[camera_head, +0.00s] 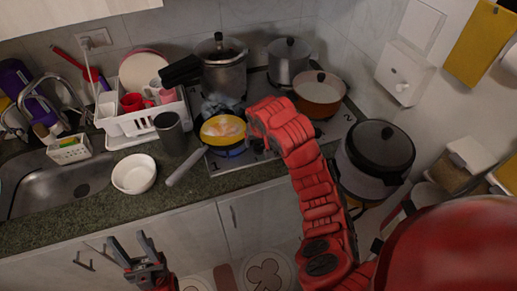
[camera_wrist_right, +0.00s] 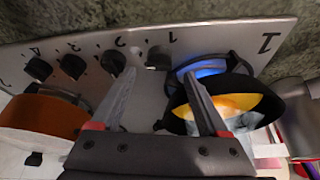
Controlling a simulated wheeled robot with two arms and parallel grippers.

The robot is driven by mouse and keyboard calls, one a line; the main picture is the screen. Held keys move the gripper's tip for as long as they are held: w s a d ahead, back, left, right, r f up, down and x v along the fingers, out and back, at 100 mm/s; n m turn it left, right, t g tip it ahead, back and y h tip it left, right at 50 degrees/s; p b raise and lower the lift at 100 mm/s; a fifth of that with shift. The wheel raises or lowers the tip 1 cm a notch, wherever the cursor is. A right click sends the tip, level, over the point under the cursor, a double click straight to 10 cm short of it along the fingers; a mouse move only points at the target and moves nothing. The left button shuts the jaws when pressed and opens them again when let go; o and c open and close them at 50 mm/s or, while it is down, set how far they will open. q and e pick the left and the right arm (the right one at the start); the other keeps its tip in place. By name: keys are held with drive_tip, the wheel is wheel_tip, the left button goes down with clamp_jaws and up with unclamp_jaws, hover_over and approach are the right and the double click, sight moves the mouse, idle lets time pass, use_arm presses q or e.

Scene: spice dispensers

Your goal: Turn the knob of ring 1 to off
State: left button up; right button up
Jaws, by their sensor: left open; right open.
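The ring 1 knob (camera_wrist_right: 158,57) is a dark round knob on the steel stove panel, beside a printed 1. In the right wrist view it lies just beyond and between the fingertips of my open right gripper (camera_wrist_right: 160,78), and I see no contact. Ring 1 has a blue flame (camera_wrist_right: 210,70) under a yellow pan (camera_wrist_right: 250,103) with food in it. The pan also shows in the head view (camera_head: 222,131). There my red right arm reaches over the stove front and hides its gripper and the knob. My left gripper (camera_head: 142,249) is open and empty, low in front of the counter.
More knobs (camera_wrist_right: 72,66) sit in a row left of knob 1 in the wrist view. An orange pot (camera_head: 319,92) and steel pots (camera_head: 289,62) stand on the stove. A large dark-lidded pot (camera_head: 375,160) is right of my arm. A cup (camera_head: 170,132) and white bowl (camera_head: 134,174) stand left.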

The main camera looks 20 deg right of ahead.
sight(259, 146)
drive_tip(key=shift+w+f+p, duration=0.25)
drive_tip(key=shift+f+p, duration=0.1)
drive_tip(key=shift+f, duration=0.3)
drive_tip(key=shift+x, duration=1.1)
drive_tip(key=shift+d, duration=0.1)
clamp_jaws()
